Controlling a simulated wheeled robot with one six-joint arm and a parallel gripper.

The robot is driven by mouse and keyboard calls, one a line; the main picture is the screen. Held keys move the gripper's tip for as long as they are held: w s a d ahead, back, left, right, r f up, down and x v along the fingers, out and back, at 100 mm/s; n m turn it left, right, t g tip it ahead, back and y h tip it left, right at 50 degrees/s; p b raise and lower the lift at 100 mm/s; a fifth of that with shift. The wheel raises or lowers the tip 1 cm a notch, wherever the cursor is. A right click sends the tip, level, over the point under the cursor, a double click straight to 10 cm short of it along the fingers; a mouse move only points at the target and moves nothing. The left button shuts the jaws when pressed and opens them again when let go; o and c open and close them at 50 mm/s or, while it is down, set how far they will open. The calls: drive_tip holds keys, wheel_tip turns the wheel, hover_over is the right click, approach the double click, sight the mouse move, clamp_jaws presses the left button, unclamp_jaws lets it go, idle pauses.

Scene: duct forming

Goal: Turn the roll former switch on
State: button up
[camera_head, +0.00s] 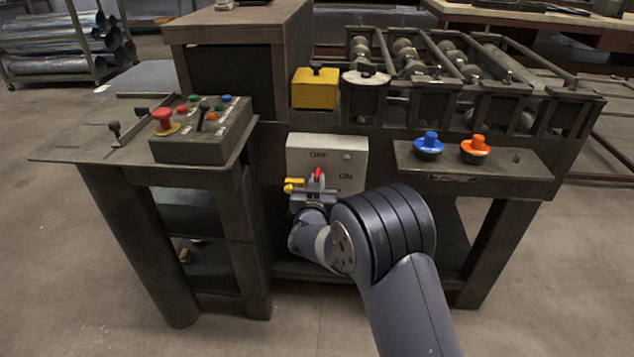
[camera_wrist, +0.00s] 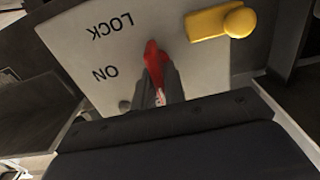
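The roll former switch box (camera_head: 352,158) is a pale grey panel on the front of the machine, with OFF printed at its upper middle and ON at its lower right. Its red handle (camera_head: 318,173) also shows in the wrist view (camera_wrist: 152,60), where LOCK and ON appear upside down on the panel. My gripper (camera_head: 316,186) is at the handle, its two fingers close on either side of the red part. The gripper's dark body hides the lower part of the panel in the wrist view. Exactly which label the handle points to is unclear.
A yellow knob (camera_wrist: 222,20) sits close beside the handle. Blue (camera_head: 430,145) and orange (camera_head: 474,149) buttons stand on a ledge to the right. A control box (camera_head: 205,135) with several buttons stands on the left table. A yellow block (camera_head: 315,88) sits above the switch box.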

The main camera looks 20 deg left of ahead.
clamp_jaws()
drive_tip(key=shift+f+m+b, duration=0.1)
drive_tip(key=shift+m+b, duration=0.2)
drive_tip(key=shift+b, duration=0.1)
drive_tip(key=m+b, duration=0.2)
drive_tip(key=b, duration=0.1)
drive_tip(key=shift+f, duration=0.2)
drive_tip(key=m+b, duration=0.6)
drive_tip(key=b, duration=0.1)
drive_tip(key=shift+d+m, duration=0.2)
drive_tip(key=shift+m, duration=0.2)
drive_tip(key=shift+w+d+f+m+b, duration=0.1)
drive_tip(key=shift+m+b, duration=3.6)
drive_tip(key=shift+m, duration=0.5)
drive_tip(key=shift+o, duration=2.4)
unclamp_jaws()
